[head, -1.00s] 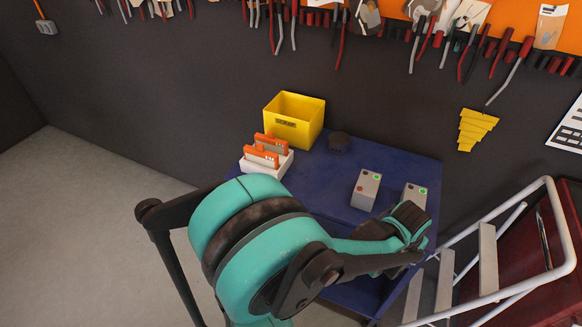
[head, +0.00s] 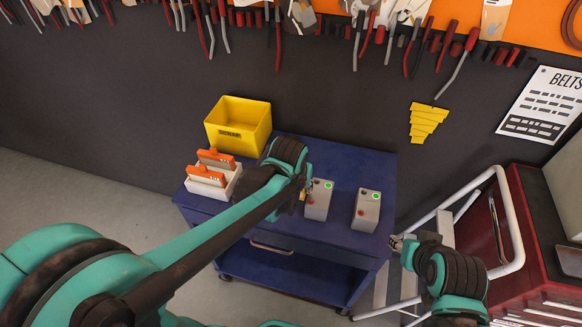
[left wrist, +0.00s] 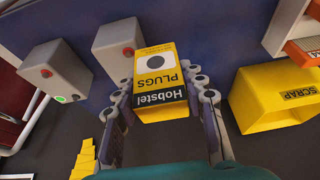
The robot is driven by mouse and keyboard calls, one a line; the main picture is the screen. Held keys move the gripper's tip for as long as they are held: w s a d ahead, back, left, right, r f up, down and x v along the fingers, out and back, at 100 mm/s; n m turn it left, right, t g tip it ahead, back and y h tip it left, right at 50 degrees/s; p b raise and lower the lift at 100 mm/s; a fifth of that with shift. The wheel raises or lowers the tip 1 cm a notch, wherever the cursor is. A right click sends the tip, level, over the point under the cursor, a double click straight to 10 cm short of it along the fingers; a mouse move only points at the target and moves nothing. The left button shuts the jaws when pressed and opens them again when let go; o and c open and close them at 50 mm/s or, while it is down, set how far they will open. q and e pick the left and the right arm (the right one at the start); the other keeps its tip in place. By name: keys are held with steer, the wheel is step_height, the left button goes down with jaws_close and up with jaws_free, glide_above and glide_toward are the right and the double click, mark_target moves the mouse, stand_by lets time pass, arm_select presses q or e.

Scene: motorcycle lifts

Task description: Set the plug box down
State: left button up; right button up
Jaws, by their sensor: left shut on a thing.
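The plug box (left wrist: 160,78) is yellow and black, marked "Hobstel PLUGS", in the left wrist view. It sits between the two fingers of my left gripper (left wrist: 162,108), which is shut on it. In the head view my left gripper (head: 303,186) is over the blue cart top (head: 290,222), just left of two grey button boxes. Only a small yellow bit by its fingers shows there, and I cannot tell if the plug box touches the cart. My right gripper (head: 398,243) is by the cart's right edge; its fingers are too small to judge.
Grey button boxes (head: 318,205) (head: 366,212) stand on the cart's right side. A yellow SCRAP bin (head: 238,128) and white holder (head: 214,190) with orange-topped cards stand left. A white-railed step ladder (head: 500,200) and red cabinet (head: 520,265) are right. The cart's front middle is clear.

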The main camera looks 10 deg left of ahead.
arm_select(q)
steer(key=w+a+f+b, duration=0.1)
steer(key=w+f, duration=0.1)
steer(key=w, duration=0.1)
steer(key=w+a+f+b, duration=0.1)
steer(key=w+a+f, duration=0.1)
steer(key=w+a+f+b, duration=0.1)
steer(key=w+a+f, duration=0.1)
steer(key=w, duration=0.1)
steer(key=shift+w+a+f, duration=0.25)
steer(key=shift+w, duration=0.1)
steer(key=shift+f+b, duration=0.65)
steer(key=shift+f, duration=1.35)
steer(key=shift+f, duration=0.1)
steer(key=o, duration=1.3)
